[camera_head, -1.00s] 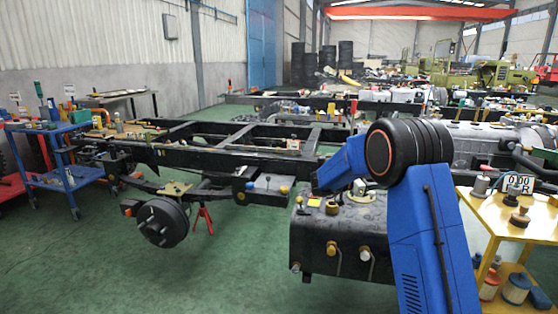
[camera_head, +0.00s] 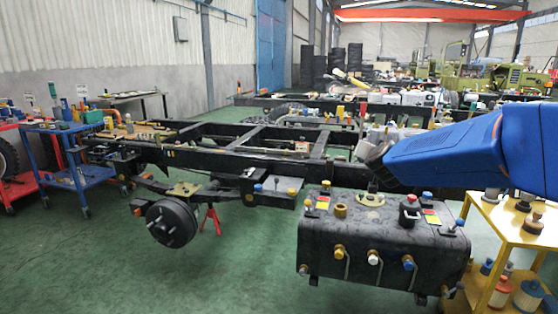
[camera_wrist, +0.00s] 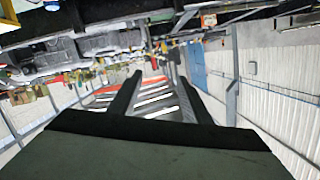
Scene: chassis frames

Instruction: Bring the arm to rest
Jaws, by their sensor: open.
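My arm (camera_head: 450,155) reaches in from the right edge of the head view, its blue link lying nearly level above the black tank. My gripper (camera_wrist: 160,75) shows in the wrist view with its two dark fingers spread apart. Nothing is between them. In the head view the arm's far end is partly hidden, and the fingers cannot be made out clearly. The wrist view is turned over, with the chassis parts along the top and the roof between the fingers.
The black tank (camera_head: 350,262) with coloured caps stands below my arm. A yellow table (camera_head: 510,232) stands at the right. The truck chassis frame (camera_head: 240,150) runs across the middle. A blue cart (camera_head: 62,180) stands at the left. The green floor (camera_head: 130,270) in front is clear.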

